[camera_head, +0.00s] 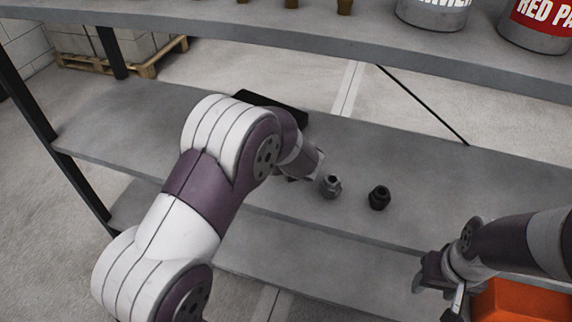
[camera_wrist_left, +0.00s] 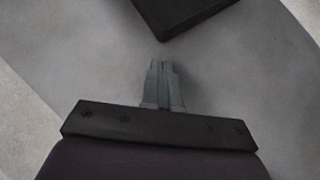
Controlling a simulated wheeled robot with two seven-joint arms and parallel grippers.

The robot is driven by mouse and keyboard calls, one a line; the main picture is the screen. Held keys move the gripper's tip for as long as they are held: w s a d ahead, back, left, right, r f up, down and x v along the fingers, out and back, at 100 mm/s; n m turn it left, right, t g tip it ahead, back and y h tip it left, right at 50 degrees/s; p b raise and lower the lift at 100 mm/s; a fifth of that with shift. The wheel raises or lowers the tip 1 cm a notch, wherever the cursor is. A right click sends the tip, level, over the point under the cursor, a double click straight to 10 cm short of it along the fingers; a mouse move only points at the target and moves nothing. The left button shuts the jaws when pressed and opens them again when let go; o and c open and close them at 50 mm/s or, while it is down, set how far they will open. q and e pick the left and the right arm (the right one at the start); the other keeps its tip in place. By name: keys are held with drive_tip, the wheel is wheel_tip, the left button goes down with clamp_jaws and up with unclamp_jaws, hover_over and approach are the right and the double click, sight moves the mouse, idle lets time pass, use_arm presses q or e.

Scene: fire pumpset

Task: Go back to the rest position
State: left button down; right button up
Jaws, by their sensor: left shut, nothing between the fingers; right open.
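My left gripper (camera_wrist_left: 164,68) is shut and empty in the left wrist view, above a grey shelf surface (camera_wrist_left: 90,60). In the head view my left arm reaches over the middle shelf, and its fingers are mostly hidden behind the wrist. A grey metal fitting (camera_head: 331,187) stands on the shelf just right of that wrist. A dark fitting (camera_head: 379,198) stands further right, apart from it. My right gripper (camera_head: 437,297) is open at the lower right, in front of the shelf, with nothing seen between its fingers.
A black flat object (camera_head: 272,104) lies on the middle shelf (camera_head: 480,200) behind my left arm; it also shows in the left wrist view (camera_wrist_left: 180,12). An orange box (camera_head: 522,300) is beside my right gripper. The upper shelf (camera_head: 300,38) holds paint cans (camera_head: 538,25). A dark post (camera_head: 55,140) stands left.

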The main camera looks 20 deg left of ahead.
use_arm(q)
drive_tip(key=p+v, duration=0.1)
drive_tip(key=v, duration=0.3)
drive_tip(key=shift+s+d+r, duration=0.15)
drive_tip(key=shift+s+d, duration=0.1)
drive_tip(key=shift+s, duration=0.1)
drive_tip(key=s+d+r+m+g+h+p, duration=0.1)
drive_tip(key=s+d+m+h, duration=0.3)
drive_tip(key=m, duration=1)
drive_tip(key=s+d+r+m+h, duration=0.1)
drive_tip(key=s+d+m+h, duration=0.3)
drive_tip(key=m, duration=1)
drive_tip(key=s+a+f+m+g+y, duration=0.1)
drive_tip(key=s+a+m+g+y, duration=0.2)
drive_tip(key=s+m, duration=0.45)
drive_tip(key=s+a+m+g, duration=0.3)
drive_tip(key=s+a+m, duration=0.2)
drive_tip(key=s+m, duration=0.25)
wheel_tip(320, 180, up, 17)
drive_tip(key=w+a+p, duration=0.1)
drive_tip(key=a+p, duration=0.1)
drive_tip(key=p, duration=1.5)
drive_tip(key=shift+r+t, duration=0.25)
drive_tip(key=shift+t, duration=0.15)
use_arm(e)
wheel_tip(320, 180, up, 19)
drive_tip(key=shift+r, duration=0.2)
